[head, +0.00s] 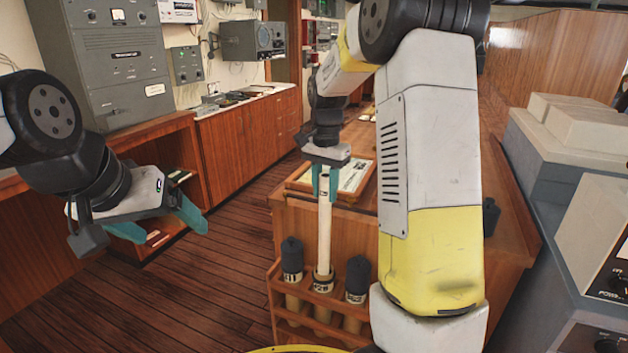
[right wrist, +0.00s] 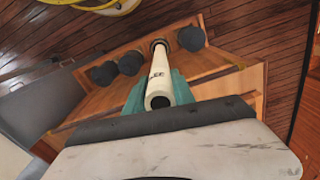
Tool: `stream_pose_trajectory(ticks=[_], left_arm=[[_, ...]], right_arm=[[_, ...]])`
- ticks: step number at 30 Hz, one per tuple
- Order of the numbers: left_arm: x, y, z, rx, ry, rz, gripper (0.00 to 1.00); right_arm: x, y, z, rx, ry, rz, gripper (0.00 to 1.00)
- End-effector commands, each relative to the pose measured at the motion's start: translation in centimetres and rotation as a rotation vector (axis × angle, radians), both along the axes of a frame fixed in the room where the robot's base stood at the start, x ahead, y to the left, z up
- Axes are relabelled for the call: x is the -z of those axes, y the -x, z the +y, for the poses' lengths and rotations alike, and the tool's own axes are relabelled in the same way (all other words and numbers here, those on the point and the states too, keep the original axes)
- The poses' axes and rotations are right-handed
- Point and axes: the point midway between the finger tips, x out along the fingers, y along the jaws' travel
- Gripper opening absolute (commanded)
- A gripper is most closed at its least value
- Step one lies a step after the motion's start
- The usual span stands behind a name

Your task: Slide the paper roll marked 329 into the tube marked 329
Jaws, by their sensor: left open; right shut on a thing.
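The paper roll (head: 324,225) is long, cream-white and close to upright in the head view. My right gripper (head: 325,188) is shut on its upper part. The roll's lower end meets the mouth of the open middle tube (head: 323,287), whose small label looks like 329. Whether the end is inside or just at the rim is hard to tell. In the right wrist view the roll (right wrist: 158,80) points away toward the open tube (right wrist: 159,44), with part of a dark marking showing. My left gripper (head: 160,224) is open and empty, off to the left above the floor.
A wooden rack (head: 276,300) on the cabinet's side holds the tubes. Dark-capped tubes (head: 292,258) (head: 357,277) stand on both sides of the open one. A framed sheet (head: 350,177) lies on the cabinet top behind the roll. Grey consoles stand at right; the wooden floor at left is clear.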

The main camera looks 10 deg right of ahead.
Motion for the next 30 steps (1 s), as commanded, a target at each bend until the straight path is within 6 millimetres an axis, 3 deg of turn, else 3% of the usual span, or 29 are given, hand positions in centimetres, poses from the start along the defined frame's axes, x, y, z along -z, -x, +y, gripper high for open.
stream_pose_trajectory(ticks=[30], left_arm=[[0.0,0.0,0.0,0.0,0.0,0.0,0.84]], right_arm=[[8.2,0.1,0.0,0.001,-0.001,0.002,0.0]])
